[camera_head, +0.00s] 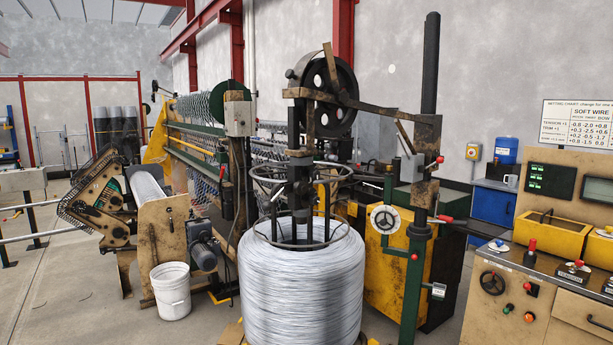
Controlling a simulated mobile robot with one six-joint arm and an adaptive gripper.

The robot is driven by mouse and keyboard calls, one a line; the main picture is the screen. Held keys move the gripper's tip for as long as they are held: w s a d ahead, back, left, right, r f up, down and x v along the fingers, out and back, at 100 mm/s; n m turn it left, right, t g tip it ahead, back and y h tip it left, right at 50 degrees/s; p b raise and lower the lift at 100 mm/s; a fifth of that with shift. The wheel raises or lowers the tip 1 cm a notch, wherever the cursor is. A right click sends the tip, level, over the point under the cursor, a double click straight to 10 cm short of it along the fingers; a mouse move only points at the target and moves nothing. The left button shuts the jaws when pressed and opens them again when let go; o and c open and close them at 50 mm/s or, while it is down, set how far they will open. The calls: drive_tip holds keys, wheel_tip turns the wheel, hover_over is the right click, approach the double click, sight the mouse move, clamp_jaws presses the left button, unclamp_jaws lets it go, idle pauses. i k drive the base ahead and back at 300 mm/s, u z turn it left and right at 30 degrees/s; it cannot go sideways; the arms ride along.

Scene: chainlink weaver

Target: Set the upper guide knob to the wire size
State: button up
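No control in the camera_head view is readably labelled as the upper guide knob. A small red knob (440,160) sits on the rusty bracket high on the dark post, right of centre. Lower on that post are a red-tipped lever (444,218) and another red knob (414,257). A coil of grey wire (302,285) stands in front of the post, with an open ring frame (301,171) above it. I cannot tell which way any knob is turned. My gripper is not in view.
A bench at right carries a black handwheel (492,283), several small knobs and yellow boxes (551,234). A setting chart (577,124) headed SOFT WIRE hangs above. A white bucket (171,290) stands on the floor at left. Open floor (60,300) lies at lower left.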

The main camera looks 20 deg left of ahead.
sight(314, 174)
drive_tip(key=z, duration=0.05)
drive_tip(key=i, duration=1)
drive_tip(key=u, duration=0.1)
